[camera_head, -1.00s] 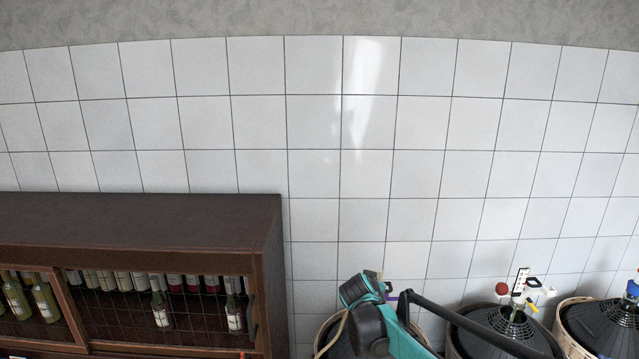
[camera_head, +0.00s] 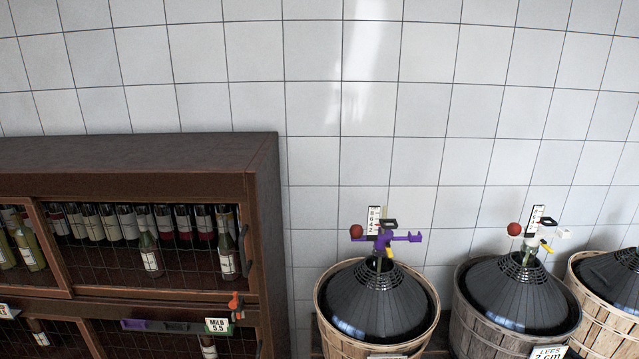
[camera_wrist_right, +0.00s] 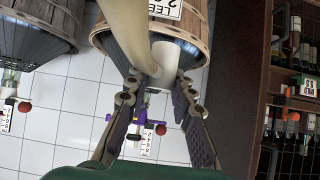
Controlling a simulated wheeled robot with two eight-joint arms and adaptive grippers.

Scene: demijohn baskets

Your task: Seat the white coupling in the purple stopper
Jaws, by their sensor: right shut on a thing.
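The purple stopper (camera_head: 384,242) sits in the neck of the left demijohn (camera_head: 375,300) in the head view, with a purple side arm reaching right. It also shows in the right wrist view (camera_wrist_right: 127,117), partly hidden by a finger. The white coupling (camera_wrist_right: 177,60) is a short white cylinder beside the end of a cream hose (camera_wrist_right: 128,32). My right gripper (camera_wrist_right: 158,84) is shut on the coupling, with a finger on either side of its lower end. The coupling appears apart from the stopper. My left gripper is in neither view.
A red ball (camera_head: 356,231) and a scale card (camera_head: 374,220) stand by the stopper. The middle demijohn (camera_head: 515,300) has a similar fitting. A dark bottle cabinet (camera_head: 262,220) stands at left. A tiled wall is behind.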

